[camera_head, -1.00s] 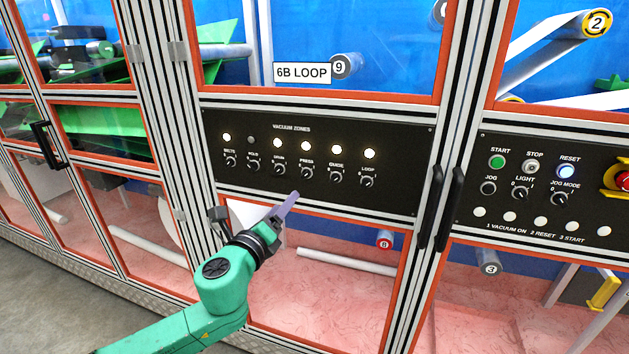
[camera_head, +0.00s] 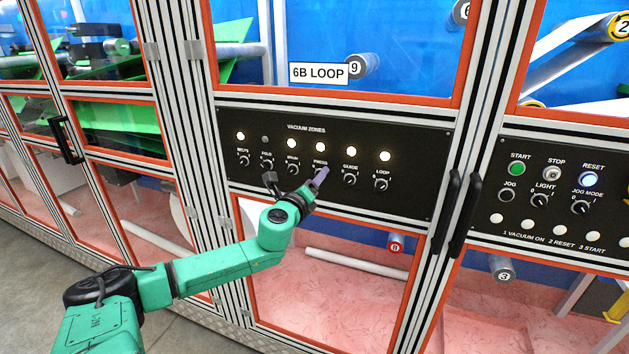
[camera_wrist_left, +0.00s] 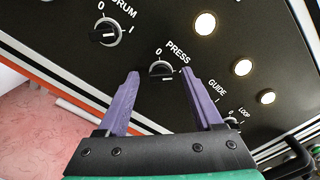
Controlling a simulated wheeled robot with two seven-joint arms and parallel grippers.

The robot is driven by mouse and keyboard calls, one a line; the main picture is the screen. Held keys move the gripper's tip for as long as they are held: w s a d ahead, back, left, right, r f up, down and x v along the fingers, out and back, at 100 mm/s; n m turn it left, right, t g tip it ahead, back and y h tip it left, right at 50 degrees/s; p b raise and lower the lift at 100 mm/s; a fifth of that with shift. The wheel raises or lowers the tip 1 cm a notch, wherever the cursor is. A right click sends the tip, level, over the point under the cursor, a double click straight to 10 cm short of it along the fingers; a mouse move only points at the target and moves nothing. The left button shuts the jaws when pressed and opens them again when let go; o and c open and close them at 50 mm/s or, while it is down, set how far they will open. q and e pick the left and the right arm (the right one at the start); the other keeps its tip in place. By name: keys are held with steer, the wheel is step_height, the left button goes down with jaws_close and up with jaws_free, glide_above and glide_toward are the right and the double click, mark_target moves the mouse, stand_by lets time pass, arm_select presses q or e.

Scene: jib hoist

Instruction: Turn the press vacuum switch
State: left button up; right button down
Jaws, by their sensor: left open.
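The press vacuum switch (camera_wrist_left: 162,70) is a small black rotary knob with 0 and I marks on the black vacuum zones panel. In the wrist view it sits ahead of my left gripper (camera_wrist_left: 157,88), between the lines of its two purple fingers. The fingers are apart and nothing is between them; they look short of the knob. In the head view the left gripper (camera_head: 320,177) is over the press position and hides most of the knob. The lamp above press (camera_head: 320,147) is lit. My right gripper is not in view.
Drum (camera_head: 292,168) and guide (camera_head: 350,180) knobs flank the press knob closely. Black door handles (camera_head: 462,215) stick out to the right. A start/stop panel (camera_head: 510,200) is further right.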

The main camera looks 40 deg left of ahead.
arm_select(q)
jaws_close()
steer(key=shift+n, duration=0.4)
steer(key=shift+d+f+n+p, duration=0.1)
steer(key=shift+n+p, duration=0.1)
steer(key=shift+n, duration=4.1)
steer(key=shift+f+n+p, duration=0.1)
steer(key=shift+n+p, duration=0.05)
steer(key=shift+n, duration=4.15)
